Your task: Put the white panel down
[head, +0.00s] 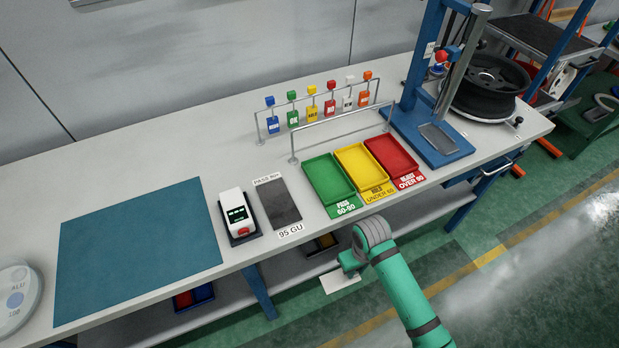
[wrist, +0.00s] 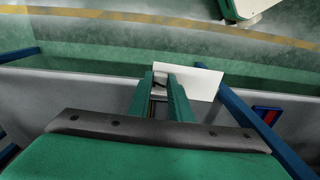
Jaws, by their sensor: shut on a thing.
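The white panel (head: 340,281) shows in the head view just below the front edge of the workbench, partly hidden by my arm. In the wrist view the white panel (wrist: 196,82) stands out to the right of my fingers, beyond the fingertips. My gripper (head: 352,262) is low in front of the bench, mostly hidden by my own wrist in the head view. In the wrist view my gripper (wrist: 159,82) has its two green fingers shut on the panel near its left end. The panel is clear of the bench top.
The white workbench (head: 160,145) holds a blue mat (head: 137,252), a white meter (head: 236,215), a dark plate (head: 279,201), and green (head: 327,180), yellow (head: 362,172) and red (head: 391,160) trays. A blue press (head: 432,135) stands at the right. The bench front edge lies close to my gripper.

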